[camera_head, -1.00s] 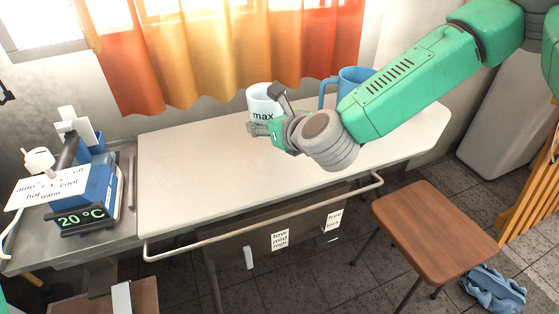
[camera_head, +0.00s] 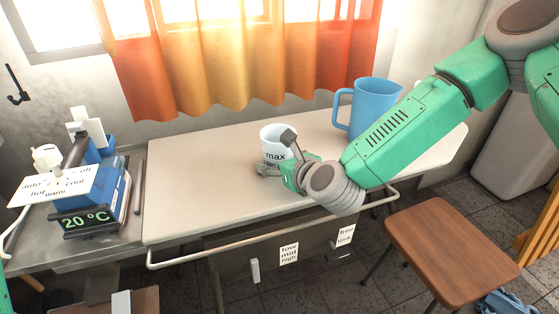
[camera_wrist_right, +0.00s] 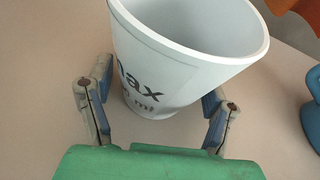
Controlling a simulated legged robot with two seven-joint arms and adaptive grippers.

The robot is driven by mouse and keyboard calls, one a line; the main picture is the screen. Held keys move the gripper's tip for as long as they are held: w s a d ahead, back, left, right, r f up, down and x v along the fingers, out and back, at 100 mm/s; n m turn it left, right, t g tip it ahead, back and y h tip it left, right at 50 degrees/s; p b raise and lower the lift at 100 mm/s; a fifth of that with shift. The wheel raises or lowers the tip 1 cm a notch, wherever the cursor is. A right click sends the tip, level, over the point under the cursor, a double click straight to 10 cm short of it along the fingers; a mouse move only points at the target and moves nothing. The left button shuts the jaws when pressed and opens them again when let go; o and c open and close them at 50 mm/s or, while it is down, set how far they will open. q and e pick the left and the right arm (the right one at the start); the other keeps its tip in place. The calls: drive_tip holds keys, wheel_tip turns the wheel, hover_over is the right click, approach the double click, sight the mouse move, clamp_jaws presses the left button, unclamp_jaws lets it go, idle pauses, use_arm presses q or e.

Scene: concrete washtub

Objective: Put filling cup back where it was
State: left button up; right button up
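The white cup (camera_head: 276,138), marked "max", is in the middle of the head view, over the pale tabletop. It also fills the middle of the right wrist view (camera_wrist_right: 185,50), looks empty inside and leans in that picture. My right gripper (camera_head: 279,158) has one finger on each side of the cup's lower part, and the fingers (camera_wrist_right: 158,100) look close against its wall. I cannot tell whether the cup's base touches the table. My left gripper is not in view.
A large blue mug (camera_head: 372,103) stands on the table (camera_head: 200,190) at the back right, behind my right arm. A blue device reading 20 °C (camera_head: 88,219) is at the left. A rail runs along the table's front. A wooden stool (camera_head: 452,238) stands right. The table's left part is clear.

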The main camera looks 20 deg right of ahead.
drive_tip(key=shift+r, duration=0.1)
drive_tip(key=shift+s+r, duration=0.15)
drive_tip(key=p+v, duration=0.3)
drive_tip(key=v, duration=0.8)
drive_tip(key=shift+s+d+r, duration=0.15)
drive_tip(key=shift+s, duration=0.2)
